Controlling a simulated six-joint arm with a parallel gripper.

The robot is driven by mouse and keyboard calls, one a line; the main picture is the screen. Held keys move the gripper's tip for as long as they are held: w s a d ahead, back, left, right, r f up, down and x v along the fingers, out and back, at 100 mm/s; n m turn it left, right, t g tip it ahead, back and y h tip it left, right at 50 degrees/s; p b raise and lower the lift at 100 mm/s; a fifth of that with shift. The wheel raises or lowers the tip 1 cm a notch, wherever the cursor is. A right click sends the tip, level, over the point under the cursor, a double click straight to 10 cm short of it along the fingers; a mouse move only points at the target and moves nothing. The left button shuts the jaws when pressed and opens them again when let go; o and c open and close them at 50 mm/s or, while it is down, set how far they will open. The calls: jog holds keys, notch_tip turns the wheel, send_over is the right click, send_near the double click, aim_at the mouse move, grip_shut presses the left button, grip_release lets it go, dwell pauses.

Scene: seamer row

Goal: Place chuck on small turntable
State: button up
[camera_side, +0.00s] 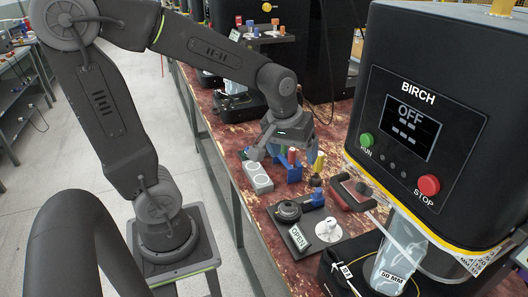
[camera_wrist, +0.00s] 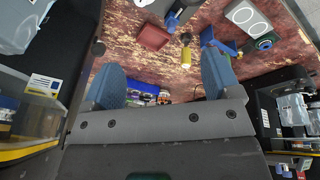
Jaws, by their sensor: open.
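My gripper (camera_side: 291,150) is open over the bench, above and behind the dark plate (camera_side: 306,247). In the wrist view its two blue fingers are wide apart with nothing held between them (camera_wrist: 162,75). A pale flanged round piece with a raised stub (camera_side: 328,230) stands on the plate. A black round disc-like piece (camera_side: 287,211) sits at the plate's far left. I cannot tell for certain which of these is the chuck or the small turntable. The gripper is apart from both. In the wrist view, only a small part of a pale piece (camera_wrist: 143,2) shows at the top edge.
A blue part (camera_side: 317,197) stands by the plate. A grey block with two circles (camera_side: 258,178), a yellow-handled piece (camera_side: 318,164) and a red-edged tray (camera_side: 351,193) crowd the bench. The large black BIRCH machine (camera_side: 430,110), reading OFF, blocks the right. A 50 MM container (camera_side: 392,268) stands below it.

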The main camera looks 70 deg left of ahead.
jog(key=s+d+r+m+t, duration=0.2)
jog(key=s+d+r+m, duration=0.3)
jog(key=s+m, duration=0.2)
jog(key=shift+s+d+r+m+h, duration=0.3)
jog(key=shift+s+m, duration=0.1)
jog(key=shift+s, duration=0.85)
